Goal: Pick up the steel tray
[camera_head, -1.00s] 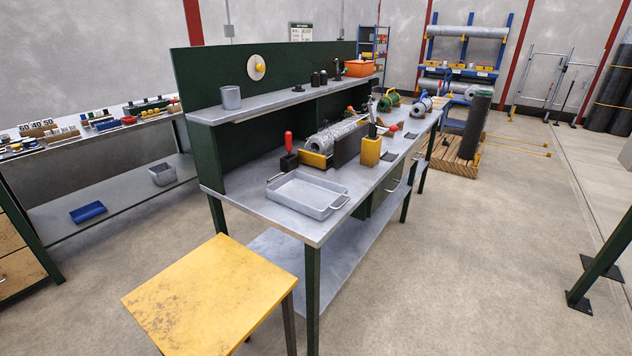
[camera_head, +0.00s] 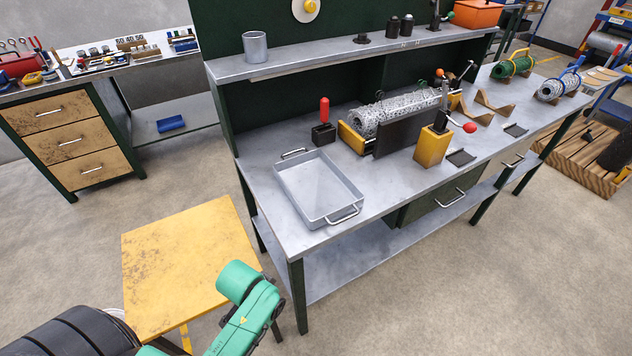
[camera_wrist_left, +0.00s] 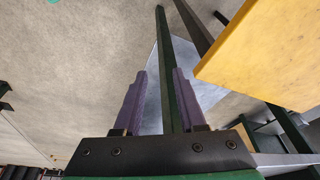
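The steel tray (camera_head: 318,188) is a shallow grey rectangular pan with a wire handle at its far end and one at its near end. It sits flat on the near left part of the grey workbench (camera_head: 264,218) in the head view. My left gripper (camera_wrist_left: 160,80) shows in the left wrist view, its two purple fingers spread apart with nothing between them. It points at the floor, a green leg and the lower shelf, away from the tray. The tray is not seen in that view. My right gripper is not in either view.
A yellow-topped stool (camera_head: 185,262) stands left of the bench's near corner. A raised shelf (camera_head: 330,57) runs along the back. Floor in front is clear.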

